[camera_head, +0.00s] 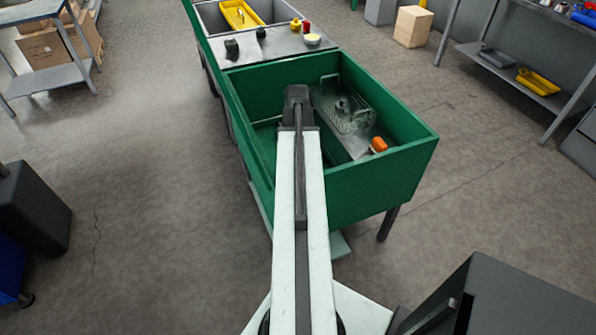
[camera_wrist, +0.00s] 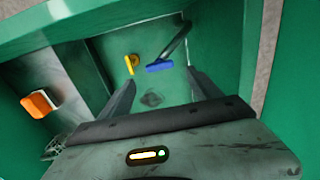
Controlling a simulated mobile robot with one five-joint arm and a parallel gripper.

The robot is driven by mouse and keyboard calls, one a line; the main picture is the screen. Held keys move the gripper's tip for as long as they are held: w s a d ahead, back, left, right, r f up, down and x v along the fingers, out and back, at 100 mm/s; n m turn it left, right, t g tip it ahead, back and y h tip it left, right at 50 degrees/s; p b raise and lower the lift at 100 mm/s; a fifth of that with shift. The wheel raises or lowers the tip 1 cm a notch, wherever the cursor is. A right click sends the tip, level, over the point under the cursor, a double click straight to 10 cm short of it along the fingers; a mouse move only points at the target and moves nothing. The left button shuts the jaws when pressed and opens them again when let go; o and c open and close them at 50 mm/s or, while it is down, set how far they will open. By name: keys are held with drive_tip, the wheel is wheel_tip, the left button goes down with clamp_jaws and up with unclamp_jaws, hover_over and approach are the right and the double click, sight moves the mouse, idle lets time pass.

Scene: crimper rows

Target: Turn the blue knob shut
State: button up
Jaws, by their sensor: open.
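The blue knob (camera_wrist: 159,66) shows in the wrist view as a short blue bar next to a dark curved spout, by the green wall of the basin. A yellow handle (camera_wrist: 130,63) stands just left of it. My gripper (camera_wrist: 160,79) is open and empty. Its two fingers point toward the blue knob, which appears between and beyond the fingertips, apart from both. In the head view my arm reaches into the green basin (camera_head: 382,181), and the wrist hides the knob there.
An orange block (camera_head: 379,144) lies on a grey ledge on the basin's right side; it also shows in the wrist view (camera_wrist: 40,103). A clear wire-like rack (camera_head: 345,108) stands beside my wrist. The basin's green walls surround the arm. A counter (camera_head: 270,46) with small items lies beyond.

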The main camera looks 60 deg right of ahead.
wheel_tip(320, 180, down, 7)
drive_tip(key=b, duration=0.6)
drive_tip(key=shift+r, duration=0.15)
